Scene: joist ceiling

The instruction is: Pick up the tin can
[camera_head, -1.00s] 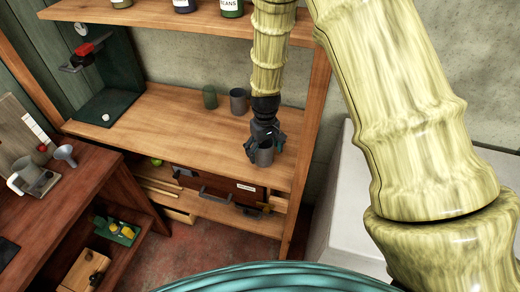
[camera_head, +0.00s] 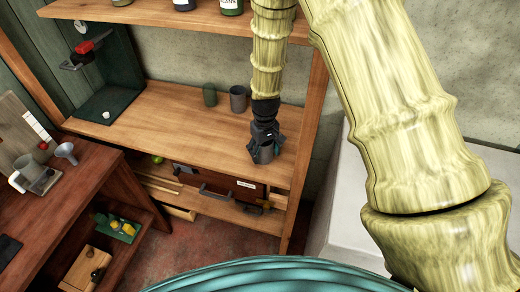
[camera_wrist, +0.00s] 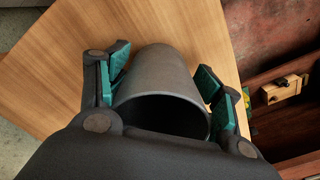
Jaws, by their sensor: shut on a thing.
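A grey tin can (camera_head: 263,154) stands near the front right of the wooden shelf board (camera_head: 190,125). My gripper (camera_head: 264,146) comes down on it from above and is shut on it. In the wrist view the can (camera_wrist: 160,85) sits between the two teal finger pads of my gripper (camera_wrist: 163,95), its open dark mouth toward the camera. The can's base is at or very near the board; I cannot tell whether they touch.
A green cup (camera_head: 210,94) and a grey cup (camera_head: 238,98) stand behind, to the left. A drawer (camera_head: 220,184) is below the board. The board's left part is clear.

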